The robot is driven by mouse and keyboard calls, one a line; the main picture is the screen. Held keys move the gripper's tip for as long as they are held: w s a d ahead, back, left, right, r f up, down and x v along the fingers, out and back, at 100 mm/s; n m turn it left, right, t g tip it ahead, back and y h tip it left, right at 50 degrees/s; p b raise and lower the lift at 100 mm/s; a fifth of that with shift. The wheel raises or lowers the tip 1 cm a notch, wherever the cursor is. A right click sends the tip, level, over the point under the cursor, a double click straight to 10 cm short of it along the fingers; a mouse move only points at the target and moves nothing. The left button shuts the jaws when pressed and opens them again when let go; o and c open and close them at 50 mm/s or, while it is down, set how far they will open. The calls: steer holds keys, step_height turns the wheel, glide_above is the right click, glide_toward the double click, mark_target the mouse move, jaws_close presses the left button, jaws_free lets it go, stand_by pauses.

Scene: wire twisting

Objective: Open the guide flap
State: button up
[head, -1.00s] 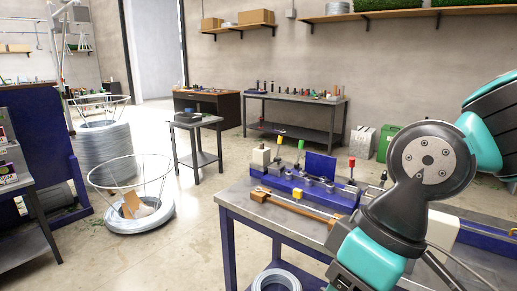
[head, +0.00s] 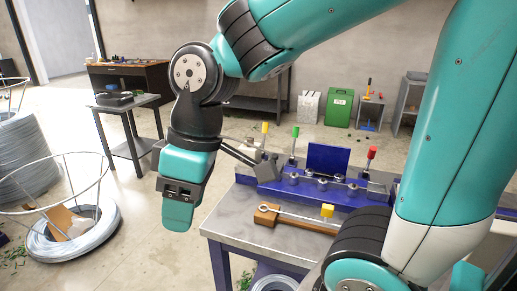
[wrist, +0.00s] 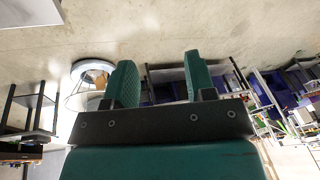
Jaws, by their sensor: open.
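The blue wire-twisting fixture (head: 300,190) sits on the metal bench. A flat blue plate (head: 328,160) stands upright at its back and may be the guide flap; I cannot tell for certain. Levers with yellow, green and red (head: 371,153) tips stand on the fixture. My arm reaches across the head view, its wrist hanging left of the fixture, above the floor. In the wrist view my gripper (wrist: 158,65) is open, its two teal fingers apart with nothing between them.
A brown wooden bar (head: 267,216) with a metal rod and yellow block lies along the bench front (head: 233,215). A wire coil with a wire frame (head: 70,245) is on the floor at left. A small side table (head: 125,103) stands behind. Floor between is clear.

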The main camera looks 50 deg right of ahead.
steer(key=w+d+r+n+h, duration=0.2)
steer(key=w+d+r, duration=0.1)
steer(key=w+d, duration=0.8)
steer(key=n+h+p, duration=0.1)
steer(key=n+p, duration=0.1)
steer(key=n, duration=0.1)
glide_above(275, 155)
steer(key=shift+g, duration=0.3)
step_height(275, 155, down, 16)
steer(key=shift+r+p, duration=0.1)
steer(key=shift+p, duration=0.7)
steer(key=shift+c, duration=0.4)
steer(key=c, duration=0.8)
steer(key=shift+c, duration=0.2)
